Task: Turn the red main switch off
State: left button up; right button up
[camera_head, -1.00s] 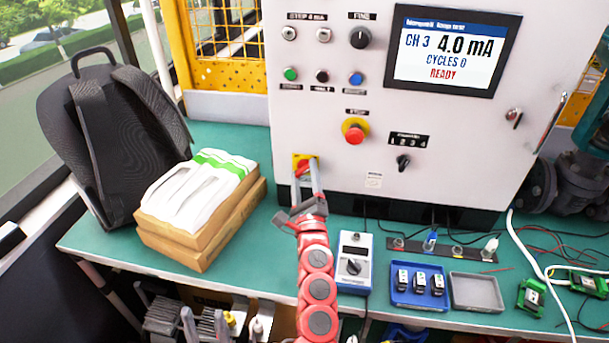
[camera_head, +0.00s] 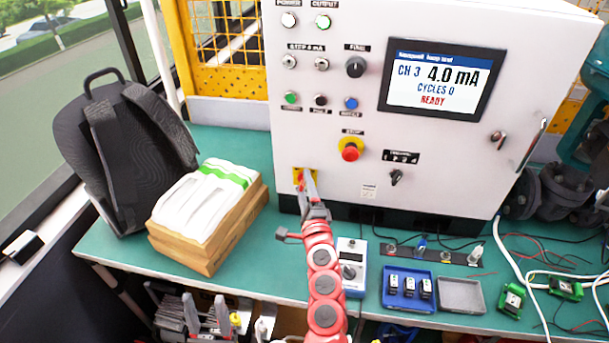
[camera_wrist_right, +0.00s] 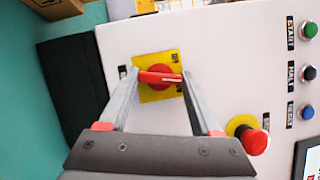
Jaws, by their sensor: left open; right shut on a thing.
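The red main switch (camera_wrist_right: 160,76) sits on a yellow square plate (camera_wrist_right: 147,92) low on the cabinet's front. My right gripper (camera_wrist_right: 158,74) is shut on the switch's red handle. The handle spans between its two fingertips, one at each end. In the head view, the right gripper (camera_head: 307,178) reaches up to the switch from below and partly covers it, with its jaws seen nearly edge-on. My left gripper (camera_head: 206,308) is open and empty at the lower left, below the table's front edge.
A red emergency button (camera_head: 350,149) is on the cabinet (camera_head: 290,140), right of and above the switch. A handheld meter (camera_head: 350,272), blue tray (camera_head: 408,303) and grey tray (camera_head: 461,296) lie in front.

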jog(key=n+g+p, duration=0.1)
jog(key=n+p, duration=0.2)
jog(key=p, duration=0.2)
jog(key=n+g+h+p, duration=0.1)
jog(key=n+p, duration=0.2)
jog(key=p, duration=0.3)
jog(key=r+n+g+p, duration=0.1)
jog(key=n+p, duration=0.2)
jog(key=p, duration=0.3)
jog(key=shift+r+g+h, duration=0.1)
jog(key=shift+g+h, duration=0.3)
jog(key=shift+a+f+n+h+p, duration=0.1)
jog(key=shift+f+n+h+p, duration=0.35)
jog(key=shift+p, duration=1)
jog(key=shift+r, duration=0.1)
jog(key=shift+n, duration=0.25)
jog(key=o, duration=1.4)
jog(key=shift+s, duration=0.1)
